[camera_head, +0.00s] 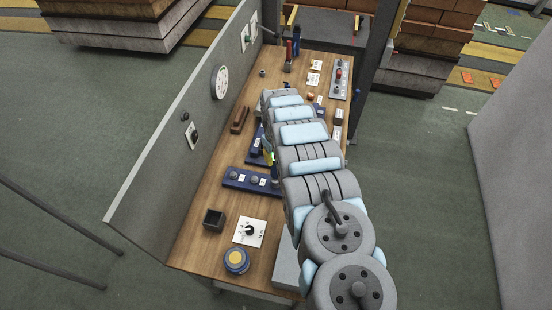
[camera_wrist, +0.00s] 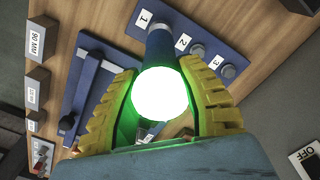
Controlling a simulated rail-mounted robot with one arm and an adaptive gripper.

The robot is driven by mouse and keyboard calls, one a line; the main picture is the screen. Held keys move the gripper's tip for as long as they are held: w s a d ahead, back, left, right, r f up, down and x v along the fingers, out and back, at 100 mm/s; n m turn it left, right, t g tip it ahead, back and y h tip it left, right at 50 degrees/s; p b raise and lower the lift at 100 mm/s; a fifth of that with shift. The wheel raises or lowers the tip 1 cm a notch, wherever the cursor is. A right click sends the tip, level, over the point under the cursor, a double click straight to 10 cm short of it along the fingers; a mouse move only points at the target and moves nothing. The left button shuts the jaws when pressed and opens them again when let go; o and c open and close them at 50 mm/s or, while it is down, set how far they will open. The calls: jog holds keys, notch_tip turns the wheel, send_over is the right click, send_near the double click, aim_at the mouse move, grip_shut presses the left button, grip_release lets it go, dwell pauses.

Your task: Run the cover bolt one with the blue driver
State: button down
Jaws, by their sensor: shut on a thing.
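The blue driver (camera_wrist: 160,45) stands between the yellow fingers of my gripper (camera_wrist: 166,88), which is shut on it. Its near end glows bright white, with green light on the fingers. Its far end reaches the blue plate (camera_wrist: 203,33) beside label 1, where it hides cover bolt one; I cannot tell whether it is seated on it. Bolts beside labels 2 and 3 (camera_wrist: 228,71) show uncovered. In the head view, the blue plate (camera_head: 243,184) lies on the bench, with the driver (camera_head: 275,174) at its right end and my gripper (camera_head: 267,154) partly hidden by my arm.
A second blue plate with a bar (camera_wrist: 82,95) lies close by, with labelled blocks such as 90 MM (camera_wrist: 37,48) beyond. A black box (camera_head: 214,220), a dial plate (camera_head: 250,232) and a blue-yellow round item (camera_head: 236,260) stand on the near bench (camera_head: 200,245). A grey panel (camera_head: 170,160) borders the left.

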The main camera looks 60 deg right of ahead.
jog(key=shift+r+p, duration=1.15)
jog(key=shift+r, duration=1.55)
